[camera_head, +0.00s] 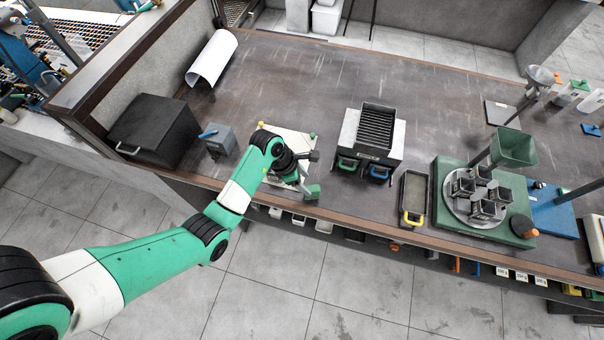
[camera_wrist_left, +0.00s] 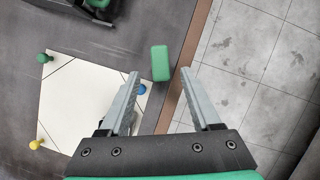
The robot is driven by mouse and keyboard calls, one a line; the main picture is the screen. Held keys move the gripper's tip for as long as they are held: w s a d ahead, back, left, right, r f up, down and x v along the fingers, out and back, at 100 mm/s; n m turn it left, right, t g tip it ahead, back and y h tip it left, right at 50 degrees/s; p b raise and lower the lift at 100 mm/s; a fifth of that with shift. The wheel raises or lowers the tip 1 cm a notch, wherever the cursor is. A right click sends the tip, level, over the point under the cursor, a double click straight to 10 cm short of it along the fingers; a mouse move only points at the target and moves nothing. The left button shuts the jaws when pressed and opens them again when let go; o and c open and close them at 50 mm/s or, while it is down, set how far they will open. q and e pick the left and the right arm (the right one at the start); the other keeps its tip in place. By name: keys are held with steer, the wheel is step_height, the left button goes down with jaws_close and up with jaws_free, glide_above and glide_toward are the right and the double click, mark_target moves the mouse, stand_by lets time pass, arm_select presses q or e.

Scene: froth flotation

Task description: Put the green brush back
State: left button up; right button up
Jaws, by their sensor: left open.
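The green brush (camera_wrist_left: 160,62) shows as a small green block in the left wrist view, near the front edge of the table. In the head view it is the green block (camera_head: 313,191) at that edge, beside my left gripper (camera_head: 304,172). My left gripper is open; in the wrist view its two grey fingers (camera_wrist_left: 160,76) point toward the brush, which shows in the gap near the fingertips. I cannot tell how far below the tips it lies. Only its green top shows clearly. My right gripper is not in view.
A white board (camera_wrist_left: 75,100) with coloured knobs lies beside the brush, partly under my arm. A black box (camera_head: 155,128) and a grey box with a blue handle (camera_head: 218,141) stand left. A slotted riffle box (camera_head: 374,130) stands right. The table's middle back is clear.

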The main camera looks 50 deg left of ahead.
arm_select(q)
steer(key=v, duration=0.2)
steer(key=shift+s+r, duration=0.1)
steer(key=shift+r, duration=0.15)
